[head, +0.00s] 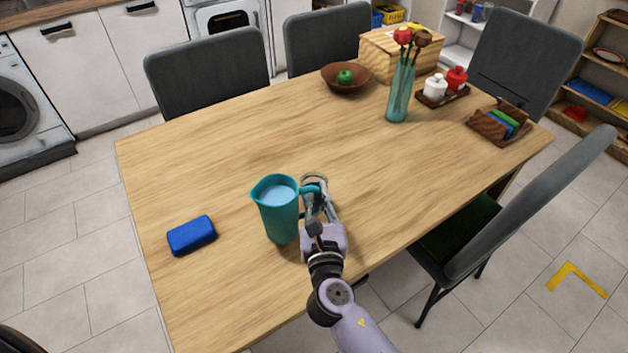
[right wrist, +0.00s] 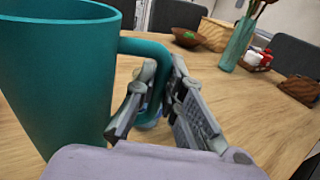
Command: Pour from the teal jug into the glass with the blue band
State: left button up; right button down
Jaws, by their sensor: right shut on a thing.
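The teal jug (head: 279,222) is upright near the table's front edge, its spout to the left. Pale liquid shows near its rim. My right gripper (head: 314,193) is shut on the jug's handle, on its right side. The right wrist view shows the jug (right wrist: 55,70) at left and the handle between the fingers of my right gripper (right wrist: 150,105). A clear rim and a bit of blue show just behind the gripper; this may be the glass with the blue band, mostly hidden. My left gripper is not in view.
A blue sponge-like block (head: 191,235) lies left of the jug. Farther back are a wooden bowl (head: 334,84) with a green fruit, a teal vase (head: 400,95), a shaker tray (head: 443,100), a napkin holder (head: 491,128) and a wooden box (head: 385,58). The table's middle is clear.

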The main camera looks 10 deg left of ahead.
aim_at(318, 190)
jog(key=shift+w+a+r, duration=0.15)
jog(key=shift+a, duration=0.3)
jog(key=shift+w+a+r, duration=0.1)
jog(key=shift+a+r, duration=0.05)
jog(key=shift+a, duration=0.25)
jog(key=shift+r+g+p, duration=0.3)
jog(key=shift+r+p, duration=0.05)
jog(key=shift+p, duration=0.45)
jog(key=m+g+p, duration=0.1)
jog(key=p, duration=0.1)
jog(key=w+m+p, duration=0.1)
jog(key=p, duration=0.2)
jog(key=d+r+g+p, duration=0.1)
jog(key=p, duration=0.2)
jog(key=shift+w+r+m+g, duration=0.1)
jog(key=shift+w+m+g, duration=0.2)
jog(key=shift+m, duration=0.1)
jog(key=shift+f, duration=0.25)
jog(key=shift+w+d+r+m+g+p, duration=0.15)
jog(key=shift+m+g+p, duration=0.3)
jog(key=shift+p, duration=0.45)
jog(key=shift+w+d+r+m+g+p, duration=0.15)
jog(key=shift+w+m+g+p, duration=0.1)
jog(key=shift+g+p, duration=0.5)
jog(key=shift+s+a+f+m+g+y+p, duration=0.15)
jog(key=shift+f+m+g+y+p, duration=0.15)
jog(key=shift+f+m+y, duration=0.25)
dwell(0.9)
